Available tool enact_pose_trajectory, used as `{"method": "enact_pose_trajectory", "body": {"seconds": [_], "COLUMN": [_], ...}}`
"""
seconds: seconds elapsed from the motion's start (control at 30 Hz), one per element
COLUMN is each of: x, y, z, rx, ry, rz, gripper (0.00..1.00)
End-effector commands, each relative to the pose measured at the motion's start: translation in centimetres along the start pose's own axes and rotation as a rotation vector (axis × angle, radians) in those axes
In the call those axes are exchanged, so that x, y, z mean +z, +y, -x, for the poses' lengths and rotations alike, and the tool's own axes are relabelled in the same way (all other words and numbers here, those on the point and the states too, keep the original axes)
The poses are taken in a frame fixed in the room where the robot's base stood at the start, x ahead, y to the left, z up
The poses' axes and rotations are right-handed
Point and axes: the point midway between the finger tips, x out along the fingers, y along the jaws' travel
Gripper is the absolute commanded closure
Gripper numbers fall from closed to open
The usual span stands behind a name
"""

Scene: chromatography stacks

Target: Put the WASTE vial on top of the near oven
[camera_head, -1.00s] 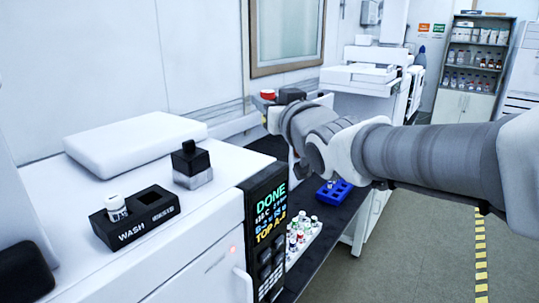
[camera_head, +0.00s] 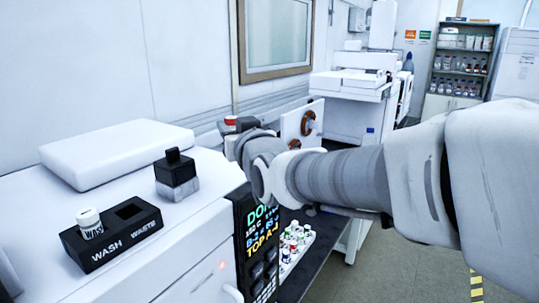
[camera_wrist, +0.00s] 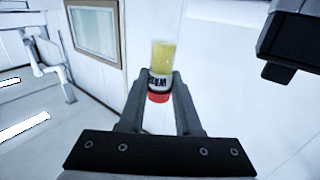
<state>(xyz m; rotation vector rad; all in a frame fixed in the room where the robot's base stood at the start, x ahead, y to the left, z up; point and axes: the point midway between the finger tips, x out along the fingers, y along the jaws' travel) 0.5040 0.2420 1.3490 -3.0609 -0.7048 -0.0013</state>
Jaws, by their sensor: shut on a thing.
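My gripper (camera_wrist: 159,92) is shut on a vial (camera_wrist: 161,54) with yellow contents, a red cap and a dark-lettered label, only partly legible. In the head view, the red cap (camera_head: 230,120) shows just left of my dark gripper (camera_head: 243,124), apparently above and beyond the white near oven (camera_head: 188,234); the rest of the vial is hard to make out. On the oven's top is a black two-slot holder (camera_head: 112,252) marked WASH and WASTE. A white-capped vial (camera_head: 90,223) stands in the WASH slot; the WASTE slot (camera_head: 129,211) is empty.
A black-topped block (camera_head: 175,168) and a white flat slab (camera_head: 115,152) are on the oven top. Bare top surface lies around them. A rack of small vials (camera_head: 293,245) sits right of the oven's display (camera_head: 262,235). A panel with brown rings (camera_head: 303,126) stands behind my arm.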

Motion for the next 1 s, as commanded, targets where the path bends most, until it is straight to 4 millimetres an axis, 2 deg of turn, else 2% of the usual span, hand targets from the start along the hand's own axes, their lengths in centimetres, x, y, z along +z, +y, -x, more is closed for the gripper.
{"method": "enact_pose_trajectory", "body": {"seconds": [0.13, 0.3, 0.6, 1.0], "x": [1.4, 2.2, 6.0, 6.5], "y": [-2.1, -3.2, -3.2, -3.2], "z": [-1.3, -1.9, -2.0, -1.9], "rx": [-0.003, 0.0, 0.0, 0.0], "ry": [-0.005, -0.001, -0.004, 0.0], "rz": [-0.001, 0.0, 0.001, 0.0], "gripper": [1.0, 1.0, 1.0, 1.0]}}
